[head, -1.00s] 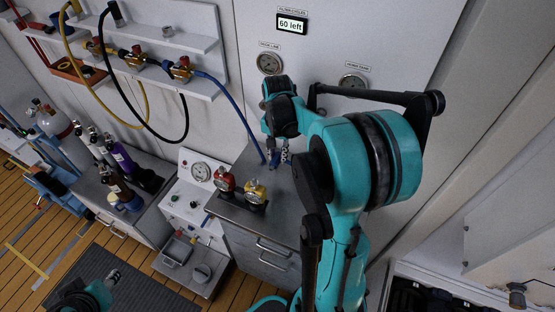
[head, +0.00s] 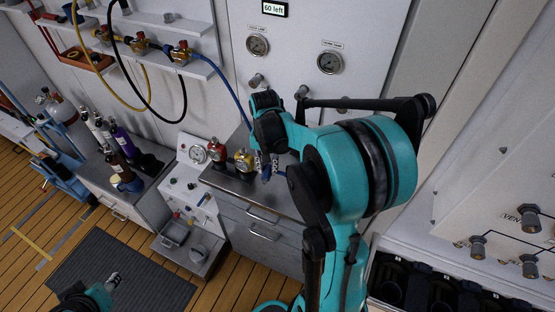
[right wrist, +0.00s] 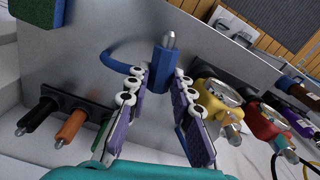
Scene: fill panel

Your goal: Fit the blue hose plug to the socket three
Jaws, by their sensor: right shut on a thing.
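The blue hose plug (right wrist: 164,68), a blue body with a metal tip, stands between the fingers of my right gripper (right wrist: 160,93). That gripper is shut on it, and the blue hose (right wrist: 120,60) curves off to the left. In the head view my right gripper (head: 268,168) is over the grey cabinet top, right of the yellow regulator, apart from the wall panel. Grey sockets (head: 257,80) project below the panel gauges; I read no number on them. My left gripper (head: 113,280) is low at the left, too small to tell its state.
Red (head: 216,148) and yellow (head: 243,160) regulators stand close left of my right gripper. Black (right wrist: 38,118) and orange (right wrist: 72,128) plugs sit in a holder. A right-hand panel carries more fittings (head: 478,246). Floor (head: 226,291) shows free at the front.

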